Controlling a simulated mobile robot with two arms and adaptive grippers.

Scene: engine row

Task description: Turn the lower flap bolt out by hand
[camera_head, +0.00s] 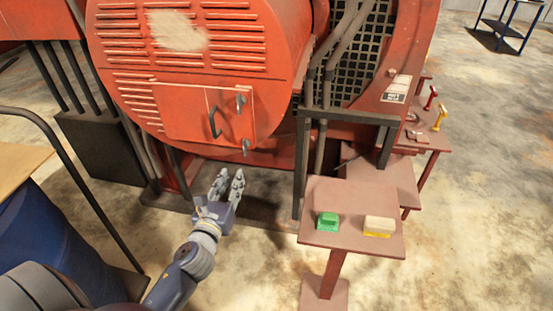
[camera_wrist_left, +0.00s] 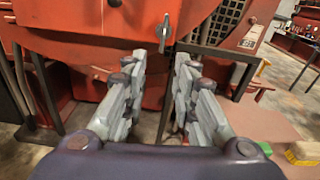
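The lower flap bolt (camera_head: 246,146), a small grey piece, sits at the lower right of the red square flap (camera_head: 185,118) on the round red housing. In the left wrist view a grey bolt with a wing-like head (camera_wrist_left: 164,30), seemingly this one, shows beyond the fingertips. The upper flap bolt (camera_head: 240,101) is above it, right of the dark flap handle (camera_head: 215,122). My left gripper (camera_head: 229,175) is below the flap, apart from the lower bolt. Its fingers (camera_wrist_left: 161,62) are spread with nothing between them. My right gripper is not in view.
A small reddish stand (camera_head: 338,245) with a green item (camera_head: 327,221) and a cream-and-yellow item (camera_head: 379,226) is right of the gripper. A dark frame post (camera_head: 301,165) stands between. A blue drum (camera_head: 45,240) and a curved rail (camera_head: 85,190) are at left.

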